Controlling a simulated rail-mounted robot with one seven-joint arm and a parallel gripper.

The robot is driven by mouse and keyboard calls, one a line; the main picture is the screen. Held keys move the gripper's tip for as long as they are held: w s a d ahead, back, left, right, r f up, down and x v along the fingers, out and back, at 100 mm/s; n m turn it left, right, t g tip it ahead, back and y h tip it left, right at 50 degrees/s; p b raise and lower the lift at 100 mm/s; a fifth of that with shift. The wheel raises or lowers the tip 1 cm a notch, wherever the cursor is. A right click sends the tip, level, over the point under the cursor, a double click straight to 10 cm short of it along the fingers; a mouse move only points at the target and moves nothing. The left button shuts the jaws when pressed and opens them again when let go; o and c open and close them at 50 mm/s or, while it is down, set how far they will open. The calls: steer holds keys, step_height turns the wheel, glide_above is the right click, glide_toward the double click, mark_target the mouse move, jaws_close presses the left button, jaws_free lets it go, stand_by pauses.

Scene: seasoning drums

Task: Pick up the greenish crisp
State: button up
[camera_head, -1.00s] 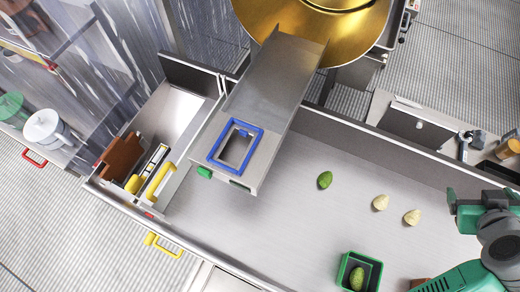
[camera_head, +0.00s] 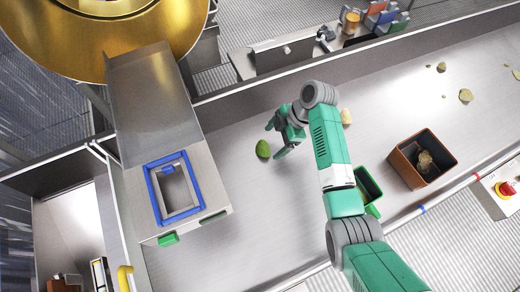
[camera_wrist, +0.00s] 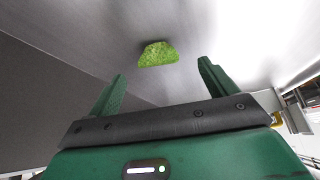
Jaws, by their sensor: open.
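The greenish crisp (camera_head: 263,149) lies on the grey metal surface, just right of the chute with the blue frame. It also shows in the wrist view (camera_wrist: 158,54), ahead of my fingers and between their lines. My gripper (camera_head: 274,140) is open and empty, a little to the right of the crisp with its fingers pointing toward it. In the wrist view the two green fingers (camera_wrist: 158,82) stand wide apart and do not touch the crisp.
A metal chute with a blue frame (camera_head: 174,187) stands left of the crisp. A green box (camera_head: 368,190), partly behind my arm, and a brown box (camera_head: 422,158) holding pale crisps stand to the right. A pale crisp (camera_head: 346,117) lies behind my arm. Tray walls border the surface.

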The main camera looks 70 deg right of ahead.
mark_target(261, 149)
steer(key=x, duration=0.5)
steer(key=shift+w+r, duration=0.1)
steer(key=shift+w, duration=0.2)
steer(key=shift+c, duration=0.5)
steer(key=c, duration=0.6)
steer(key=shift+c, duration=0.2)
steer(key=shift+r, duration=0.55)
steer(key=r, duration=0.2)
steer(key=shift+s+a+r, duration=0.35)
steer(key=s+a, duration=0.3)
steer(key=s+a+p, duration=0.1)
steer(key=s+a, duration=0.2)
steer(key=a, duration=0.1)
steer(key=s+a+r+p, duration=0.1)
steer(key=s+a, duration=0.3)
steer(key=shift+r, duration=0.1)
